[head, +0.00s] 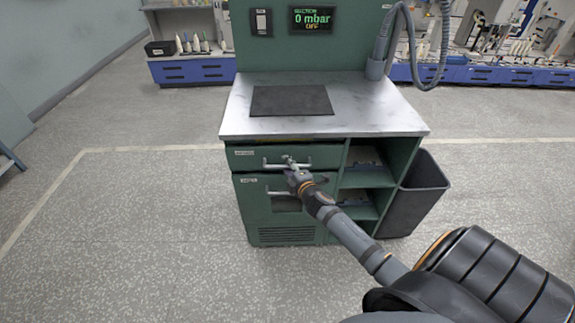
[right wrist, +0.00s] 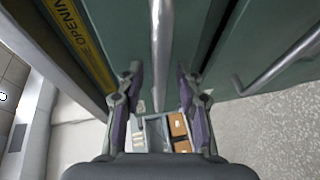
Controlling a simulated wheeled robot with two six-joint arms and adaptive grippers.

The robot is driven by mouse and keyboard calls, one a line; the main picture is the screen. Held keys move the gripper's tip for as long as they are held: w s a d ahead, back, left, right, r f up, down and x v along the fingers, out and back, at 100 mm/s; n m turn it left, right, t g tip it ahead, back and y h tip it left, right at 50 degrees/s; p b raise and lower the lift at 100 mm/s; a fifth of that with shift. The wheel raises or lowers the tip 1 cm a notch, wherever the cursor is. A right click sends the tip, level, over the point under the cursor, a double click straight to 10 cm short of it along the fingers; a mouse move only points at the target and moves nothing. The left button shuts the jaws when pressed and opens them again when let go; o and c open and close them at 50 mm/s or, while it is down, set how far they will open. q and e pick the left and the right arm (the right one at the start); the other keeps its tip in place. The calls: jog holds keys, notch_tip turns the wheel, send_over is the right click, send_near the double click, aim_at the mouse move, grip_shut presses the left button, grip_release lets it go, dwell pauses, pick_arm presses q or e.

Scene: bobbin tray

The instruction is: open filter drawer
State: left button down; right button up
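The green cabinet has an upper drawer (head: 245,158) with a pale bar handle (head: 270,167); the drawer looks shut or nearly so. Its small label is too blurred to read. My right gripper (head: 289,164) is at the right part of this handle. In the right wrist view, the handle bar (right wrist: 160,50) runs between the fingers of my right gripper (right wrist: 160,95), which stand apart with a gap on both sides. The front of the drawer is partly hidden behind the gripper. My left gripper is not in view.
A lower front (head: 258,210) with its own handle (right wrist: 275,65) is below the drawer. Open shelves (head: 366,172) and a dark bin (head: 415,195) stand to the right. A yellow strip (right wrist: 75,40) reads "OPENING". A dark mat (head: 290,100) lies on the worktop. Floor to the left is clear.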

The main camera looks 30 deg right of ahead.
jog(key=shift+w, duration=0.1)
grip_shut()
dwell(0.4)
jog(key=shift+f, duration=0.1)
